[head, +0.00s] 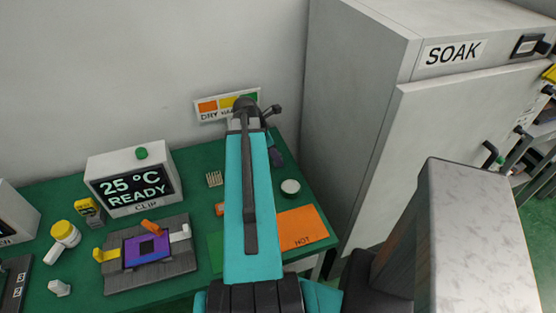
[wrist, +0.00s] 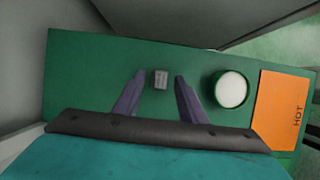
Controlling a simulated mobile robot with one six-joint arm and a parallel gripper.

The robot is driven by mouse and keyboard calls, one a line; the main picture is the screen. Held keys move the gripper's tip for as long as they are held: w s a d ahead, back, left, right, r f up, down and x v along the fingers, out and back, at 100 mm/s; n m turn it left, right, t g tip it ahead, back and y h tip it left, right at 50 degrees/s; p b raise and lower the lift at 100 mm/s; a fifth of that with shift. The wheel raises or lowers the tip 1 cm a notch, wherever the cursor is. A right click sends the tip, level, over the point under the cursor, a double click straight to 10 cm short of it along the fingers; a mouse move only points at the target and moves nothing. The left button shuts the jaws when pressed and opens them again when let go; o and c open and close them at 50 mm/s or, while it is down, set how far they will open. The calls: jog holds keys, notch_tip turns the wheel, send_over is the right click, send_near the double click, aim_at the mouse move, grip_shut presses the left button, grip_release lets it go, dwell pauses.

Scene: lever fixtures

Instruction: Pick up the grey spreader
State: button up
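The grey spreader appears to be the small grey block (wrist: 160,79) on the green table, left of the white round dish in the wrist view. My gripper (wrist: 159,75) is open. Its two purple-grey fingers point toward the block, which shows in the gap between their tips, apart from both. I cannot tell the height of the fingertips above it.
A white round dish (head: 290,187) and an orange HOT mat (head: 303,228) lie nearby. A small ribbed piece (head: 214,179) stands left of my arm. A CLIP display box (head: 134,183) and a fixture (head: 150,255) are at left. The SOAK cabinet (head: 365,110) stands close at right.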

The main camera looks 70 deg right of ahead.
jog(key=shift+c, duration=0.3)
grip_shut()
jog(key=shift+r, duration=0.15)
jog(key=shift+r+b, duration=0.85)
jog(key=shift+r, duration=4)
jog(key=c, duration=0.8)
grip_release()
grip_shut()
jog(key=shift+w, duration=0.15)
